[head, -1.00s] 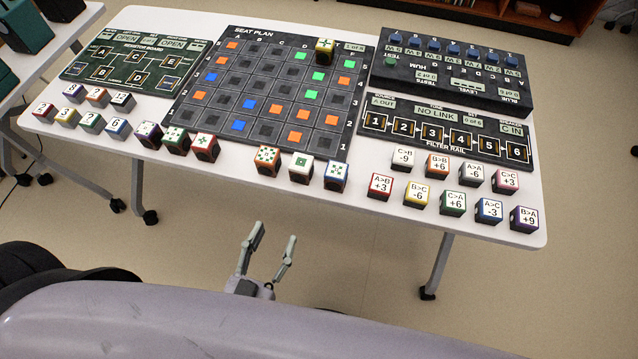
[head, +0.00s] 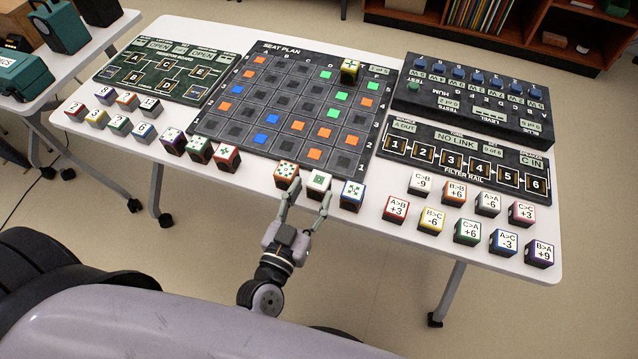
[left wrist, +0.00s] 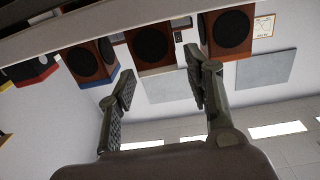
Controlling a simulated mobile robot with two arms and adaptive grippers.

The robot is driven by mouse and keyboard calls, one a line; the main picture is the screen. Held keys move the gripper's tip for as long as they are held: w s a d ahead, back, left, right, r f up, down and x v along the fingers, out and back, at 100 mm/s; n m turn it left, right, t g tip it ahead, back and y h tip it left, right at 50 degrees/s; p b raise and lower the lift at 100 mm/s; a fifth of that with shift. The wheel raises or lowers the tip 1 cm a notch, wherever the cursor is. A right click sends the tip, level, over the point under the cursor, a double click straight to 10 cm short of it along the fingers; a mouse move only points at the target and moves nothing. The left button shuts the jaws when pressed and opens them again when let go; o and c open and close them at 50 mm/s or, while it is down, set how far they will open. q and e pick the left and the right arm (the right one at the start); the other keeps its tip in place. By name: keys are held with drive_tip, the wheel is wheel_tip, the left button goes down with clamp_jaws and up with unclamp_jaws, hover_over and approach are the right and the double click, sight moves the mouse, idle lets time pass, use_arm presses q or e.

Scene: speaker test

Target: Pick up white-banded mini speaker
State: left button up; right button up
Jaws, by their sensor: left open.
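The white-banded mini speaker (head: 318,182) is a small cube with a pale top and green marks. It stands at the table's front edge, in the middle of a row of three. In the left wrist view the white-banded speaker (left wrist: 151,42) shows its dark round driver and pale band. My left gripper (head: 306,200) is open and empty just in front of it, with its fingertips close to the cube. In the left wrist view the open fingers (left wrist: 158,85) lie below the speaker. I cannot tell whether a finger touches it. My right gripper is out of view.
An orange-banded speaker (head: 286,173) stands close on the left, a blue-banded one (head: 352,194) close on the right. The seat plan board (head: 280,110) lies behind them. More cubes with labels, such as the red one (head: 396,209), stand further right on the white table (head: 330,235).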

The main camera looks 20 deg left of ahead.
sight(315, 189)
use_arm(q)
drive_tip(key=w, duration=0.4)
drive_tip(key=shift+w+d+f, duration=0.1)
drive_tip(key=shift+w+d, duration=0.15)
drive_tip(key=shift+w, duration=0.1)
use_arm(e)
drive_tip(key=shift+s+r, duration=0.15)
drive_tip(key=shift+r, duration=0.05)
use_arm(q)
drive_tip(key=shift+s, duration=0.1)
drive_tip(key=c, duration=1)
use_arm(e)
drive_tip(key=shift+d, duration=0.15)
use_arm(q)
drive_tip(key=shift+p, duration=0.3)
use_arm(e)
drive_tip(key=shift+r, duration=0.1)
